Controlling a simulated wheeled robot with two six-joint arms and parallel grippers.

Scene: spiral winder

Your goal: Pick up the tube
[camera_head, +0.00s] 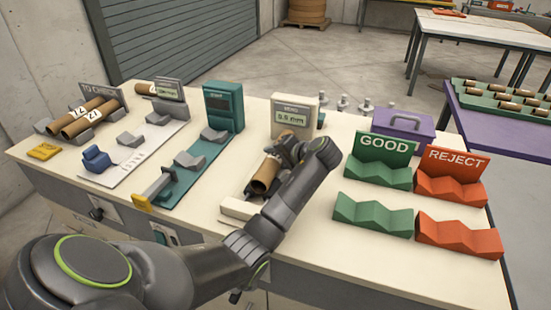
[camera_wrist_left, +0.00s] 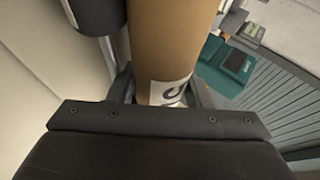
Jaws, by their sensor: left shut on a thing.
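A brown cardboard tube (camera_head: 264,174) is at the measuring station with the white display unit (camera_head: 293,116). My left gripper (camera_head: 282,152) is shut on this tube, and the arm partly covers it in the head view. In the left wrist view the tube (camera_wrist_left: 168,45) runs between the fingers of my left gripper (camera_wrist_left: 160,88), with a white label facing the camera. I cannot tell whether the tube touches its support. Two more tubes (camera_head: 90,118) with white labels lie in the TO CHECK rack at the left. My right gripper is not in view.
Green GOOD cradles (camera_head: 372,215) and orange REJECT cradles (camera_head: 458,236) stand at the right. A teal gauge (camera_head: 222,106) and a blue block (camera_head: 96,157) are left of the arm. A purple box (camera_head: 400,125) stands behind. A tray of tubes (camera_head: 500,99) sits on another table.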

